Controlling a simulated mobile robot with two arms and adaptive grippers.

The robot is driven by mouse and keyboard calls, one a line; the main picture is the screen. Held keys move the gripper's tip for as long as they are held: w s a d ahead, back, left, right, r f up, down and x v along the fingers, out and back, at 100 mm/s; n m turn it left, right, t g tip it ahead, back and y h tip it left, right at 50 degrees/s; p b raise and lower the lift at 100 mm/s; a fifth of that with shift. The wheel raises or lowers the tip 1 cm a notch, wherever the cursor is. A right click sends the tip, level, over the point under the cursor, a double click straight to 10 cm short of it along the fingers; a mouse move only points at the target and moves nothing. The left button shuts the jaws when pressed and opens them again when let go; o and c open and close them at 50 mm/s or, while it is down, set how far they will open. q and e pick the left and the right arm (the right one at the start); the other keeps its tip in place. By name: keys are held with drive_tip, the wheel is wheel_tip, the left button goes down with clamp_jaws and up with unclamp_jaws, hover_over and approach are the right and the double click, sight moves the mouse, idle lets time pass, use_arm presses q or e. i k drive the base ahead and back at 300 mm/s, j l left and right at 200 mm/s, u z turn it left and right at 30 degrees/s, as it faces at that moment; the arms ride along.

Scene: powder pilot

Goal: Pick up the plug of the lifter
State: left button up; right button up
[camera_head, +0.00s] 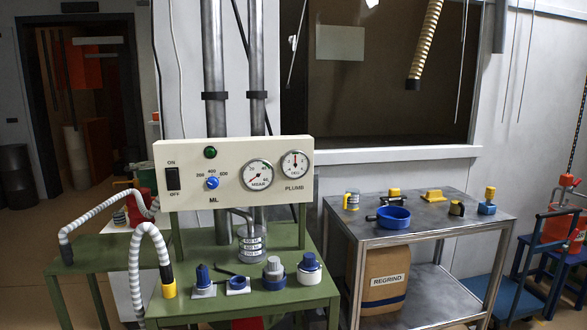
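I cannot tell for certain which thing is the plug of the lifter. At the right edge a red and blue apparatus (563,232) stands partly out of view, with a coloured chain or cord (580,125) above it; it may be the lifter. On the green table, a blue-topped part on a white base (203,281), a blue ring on a white base (238,285), a grey-capped piece (273,272) and a blue-capped white piece (309,268) stand along the front. Neither gripper shows in this view.
A control panel (236,172) with gauges stands above the green table (255,300). Grey ribbed hoses (140,250) arch at left, one with a yellow end. The grey metal table (400,222) holds a blue bowl (393,217) and yellow-topped parts; a REGRIND bag (385,272) stands below.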

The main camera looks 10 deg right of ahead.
sight(203, 281)
drive_tip(key=u, duration=0.35)
drive_tip(key=i+l+u, duration=0.25)
drive_tip(key=l+u, duration=0.25)
drive_tip(key=i+l+u, duration=0.25)
drive_tip(key=l, duration=0.15)
drive_tip(key=l+u, duration=0.25)
drive_tip(key=k+l, duration=0.05)
drive_tip(key=l, duration=0.05)
